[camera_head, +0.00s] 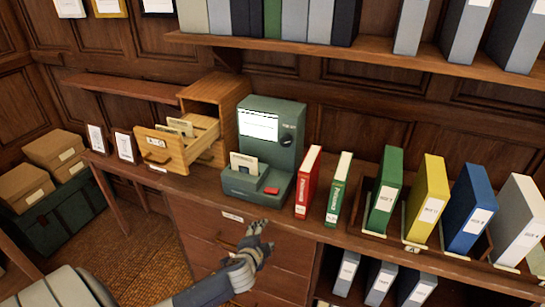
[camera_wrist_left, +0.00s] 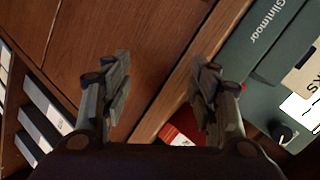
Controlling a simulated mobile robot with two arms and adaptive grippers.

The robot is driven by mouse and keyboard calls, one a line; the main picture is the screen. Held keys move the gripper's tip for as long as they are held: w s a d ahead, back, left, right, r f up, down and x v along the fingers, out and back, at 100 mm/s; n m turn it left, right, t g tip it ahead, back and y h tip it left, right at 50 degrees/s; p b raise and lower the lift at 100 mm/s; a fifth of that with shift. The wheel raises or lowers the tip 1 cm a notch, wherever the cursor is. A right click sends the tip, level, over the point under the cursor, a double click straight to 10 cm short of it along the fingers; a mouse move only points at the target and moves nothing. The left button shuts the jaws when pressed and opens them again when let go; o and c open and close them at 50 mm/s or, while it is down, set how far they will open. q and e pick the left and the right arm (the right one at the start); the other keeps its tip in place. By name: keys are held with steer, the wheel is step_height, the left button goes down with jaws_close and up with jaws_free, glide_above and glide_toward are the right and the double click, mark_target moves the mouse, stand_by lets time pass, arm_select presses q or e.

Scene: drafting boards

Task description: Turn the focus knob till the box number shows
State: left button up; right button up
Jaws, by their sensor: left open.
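A dark green reader machine (camera_head: 258,149) stands on the wooden desk, with a lit white screen (camera_head: 258,125) whose text is too small to read. A dark round knob (camera_head: 287,140) sits on its front, right of the screen. A cream card (camera_head: 243,163) stands upright at its base. In the left wrist view the reader (camera_wrist_left: 262,62) lies at the right, with the knob (camera_wrist_left: 281,132) near the lower right. My left gripper (camera_head: 262,232) is in front of the desk, below and apart from the reader. Its fingers (camera_wrist_left: 162,78) are spread and empty. My right gripper is not in view.
A wooden card cabinet (camera_head: 213,92) with a pulled-out drawer (camera_head: 158,147) stands left of the reader. A red binder (camera_head: 307,182) and a green binder (camera_head: 338,188) stand close to its right. A binder shelf (camera_head: 400,58) hangs above. The desk's front edge lies beyond my gripper.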

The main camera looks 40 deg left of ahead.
mark_target(285, 143)
arm_select(q)
steer(key=w+a+r+m+t, duration=0.1)
steer(key=w+r+m+t, duration=0.3)
steer(key=r, duration=0.7)
steer(key=w+a+r+m+t, duration=0.2)
steer(key=w+r, duration=0.4)
steer(key=r, duration=0.6)
steer(key=shift+h, duration=0.3)
steer(key=b+x, duration=0.1)
steer(key=x, duration=0.9)
steer(key=shift+w+a+f+b, duration=0.1)
steer(key=shift+w+f+b, duration=0.1)
steer(key=shift+w+b, duration=0.15)
steer(key=shift+s, duration=0.1)
steer(key=shift+f+n+b, duration=0.15)
steer(key=shift+n+b, duration=0.65)
steer(key=shift+n, duration=0.6)
steer(key=n, duration=0.3)
steer(key=shift+r, duration=0.2)
steer(key=shift+c, duration=0.6)
